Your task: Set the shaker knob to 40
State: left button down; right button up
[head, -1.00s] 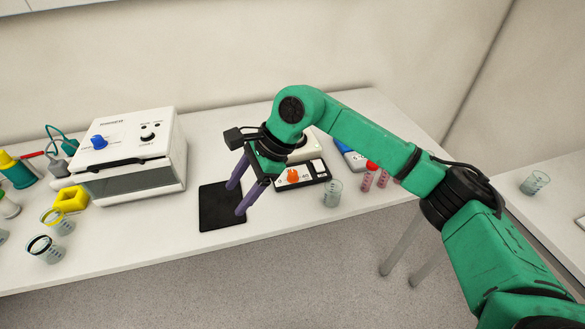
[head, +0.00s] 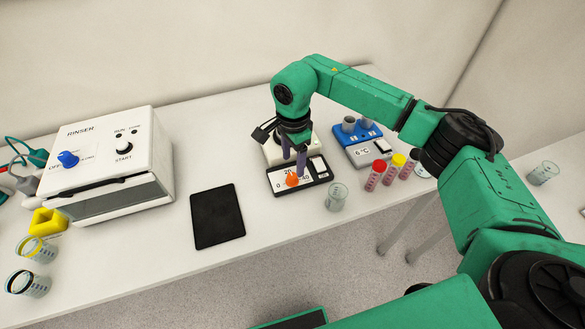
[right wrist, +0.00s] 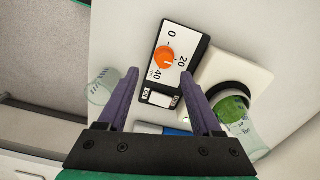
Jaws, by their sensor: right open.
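The orange shaker knob (head: 292,180) sits on a black-framed white dial panel (head: 309,183) at the front of the white shaker body (head: 276,152). In the right wrist view the knob (right wrist: 165,58) shows from above, with the marks 0, 20 and 40 around it; its exact setting is too small to read. My right gripper (head: 292,163) points down just above and behind the knob. Its purple fingers (right wrist: 160,76) are open and empty, apart from the knob. My left gripper is not in view.
A clear beaker (head: 337,197) stands close to the right of the panel. Capped tubes (head: 376,176) and a blue device (head: 361,150) are further right. A black pad (head: 217,216) lies left, then the white rinser (head: 112,160). Free table lies between pad and panel.

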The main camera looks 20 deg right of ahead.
aim_at(292, 175)
jog(key=f, duration=0.2)
jog(key=w+f+p, duration=0.1)
jog(key=f, duration=0.1)
jog(key=shift+f, duration=0.35)
notch_tip(292, 175, down, 2)
jog(key=shift+f+p, duration=0.1)
jog(key=shift+p, duration=0.2)
jog(key=shift+f, duration=0.1)
jog(key=shift+s, duration=0.15)
jog(key=c, duration=0.4)
grip_shut()
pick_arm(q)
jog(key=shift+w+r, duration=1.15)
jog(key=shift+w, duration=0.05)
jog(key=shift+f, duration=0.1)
